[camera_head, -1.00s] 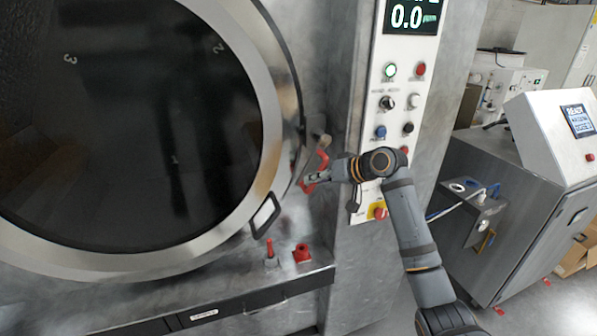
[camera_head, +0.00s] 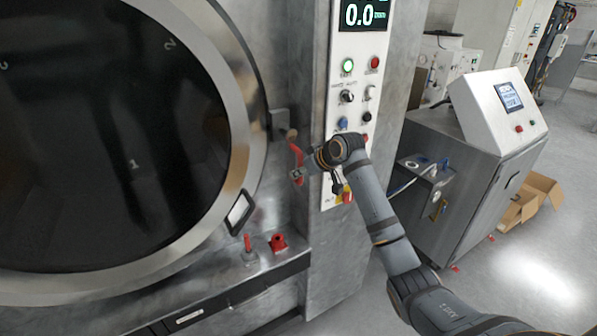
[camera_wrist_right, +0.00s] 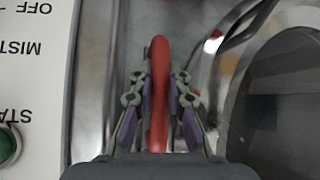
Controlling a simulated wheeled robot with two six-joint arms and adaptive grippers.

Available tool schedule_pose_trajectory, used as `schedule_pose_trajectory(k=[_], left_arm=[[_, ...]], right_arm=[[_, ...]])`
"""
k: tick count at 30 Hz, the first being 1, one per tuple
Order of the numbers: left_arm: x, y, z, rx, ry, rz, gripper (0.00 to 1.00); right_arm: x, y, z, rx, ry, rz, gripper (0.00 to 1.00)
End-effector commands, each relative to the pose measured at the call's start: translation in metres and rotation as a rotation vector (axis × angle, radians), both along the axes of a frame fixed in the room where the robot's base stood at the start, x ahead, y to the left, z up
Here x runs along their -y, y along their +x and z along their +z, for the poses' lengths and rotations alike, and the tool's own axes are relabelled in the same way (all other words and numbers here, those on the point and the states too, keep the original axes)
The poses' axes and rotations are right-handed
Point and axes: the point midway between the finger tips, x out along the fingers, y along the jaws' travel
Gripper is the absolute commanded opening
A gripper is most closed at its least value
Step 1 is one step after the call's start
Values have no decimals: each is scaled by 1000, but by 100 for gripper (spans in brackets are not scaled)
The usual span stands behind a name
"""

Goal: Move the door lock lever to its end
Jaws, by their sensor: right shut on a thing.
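The door lock lever (camera_head: 297,153) is red and sits to the right of the large round door (camera_head: 225,120), on the metal front of the washer. In the right wrist view the red lever (camera_wrist_right: 159,70) runs lengthwise between the fingers. My right gripper (camera_head: 298,174) is at the lower part of the lever, with its arm coming in from the lower right. In the wrist view the right gripper (camera_wrist_right: 160,92) is shut on the lever, one finger on each side. My left gripper is not in view.
The control panel (camera_head: 357,75) with buttons and a display stands just right of the lever. A door handle (camera_head: 240,212) is at the lower door edge. A red knob (camera_head: 278,243) and a red-topped valve (camera_head: 248,248) stand on the ledge below. A steel cabinet (camera_head: 470,165) stands right.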

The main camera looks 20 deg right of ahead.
Motion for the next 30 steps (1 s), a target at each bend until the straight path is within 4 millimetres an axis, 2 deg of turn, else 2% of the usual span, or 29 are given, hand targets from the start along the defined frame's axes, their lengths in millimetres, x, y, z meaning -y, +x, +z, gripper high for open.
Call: schedule_pose_trajectory(k=[10,11,15,16,25,30], left_arm=[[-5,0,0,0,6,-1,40],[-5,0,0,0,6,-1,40],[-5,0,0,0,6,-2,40],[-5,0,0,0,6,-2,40],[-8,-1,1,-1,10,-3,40],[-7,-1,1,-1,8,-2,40]], right_arm=[[2,0,0,0,-8,-1,0],[2,0,0,0,-9,-2,18],[2,0,0,1,-8,-1,37],[2,0,0,1,-7,-2,39],[2,-1,2,2,-6,-1,39],[8,-20,21,4,-12,-2,39]])
